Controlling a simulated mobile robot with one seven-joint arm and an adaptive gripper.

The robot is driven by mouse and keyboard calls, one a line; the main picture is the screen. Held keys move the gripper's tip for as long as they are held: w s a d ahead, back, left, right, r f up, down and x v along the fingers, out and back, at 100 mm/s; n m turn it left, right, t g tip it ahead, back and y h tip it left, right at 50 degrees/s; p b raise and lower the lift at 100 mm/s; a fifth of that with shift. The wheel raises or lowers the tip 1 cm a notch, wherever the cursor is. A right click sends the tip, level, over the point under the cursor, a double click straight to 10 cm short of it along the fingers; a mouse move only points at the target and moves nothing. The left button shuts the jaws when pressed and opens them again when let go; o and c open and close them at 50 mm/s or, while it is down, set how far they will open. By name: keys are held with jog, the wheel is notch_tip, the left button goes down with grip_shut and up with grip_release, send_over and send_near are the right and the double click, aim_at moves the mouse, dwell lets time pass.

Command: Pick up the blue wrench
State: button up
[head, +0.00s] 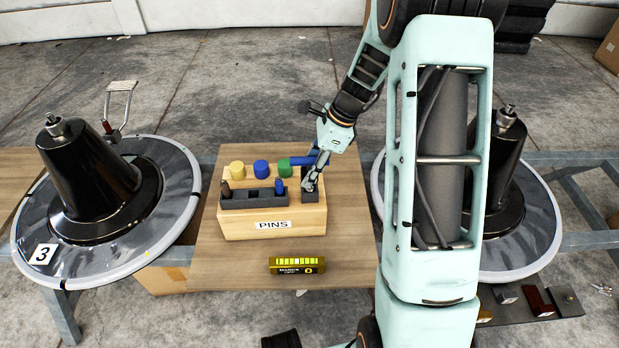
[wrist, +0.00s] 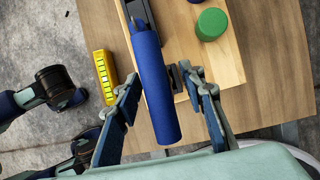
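The blue wrench shows in the wrist view as a long blue cylindrical handle (wrist: 157,88) lying between my open fingers, with a gap on each side. In the head view its blue handle (head: 300,160) sticks out to the left behind my fingers, above the right part of the wooden PINS box (head: 240,226). The rest of the tool is hidden or too small to tell. My gripper (head: 311,180) points down over the box's right side. In the wrist view my gripper (wrist: 165,108) is open, one finger on each side of the handle, not closed on it.
Yellow (head: 237,170), blue (head: 261,168) and green (head: 284,167) pegs stand on the box, close to my gripper's left. A dark pin holder (head: 240,199) is in front of them. A yellow level (head: 297,265) lies on the table. Black cones on discs flank the table.

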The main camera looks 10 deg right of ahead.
jog(key=shift+r, duration=0.1)
jog(key=shift+c, duration=0.5)
grip_shut()
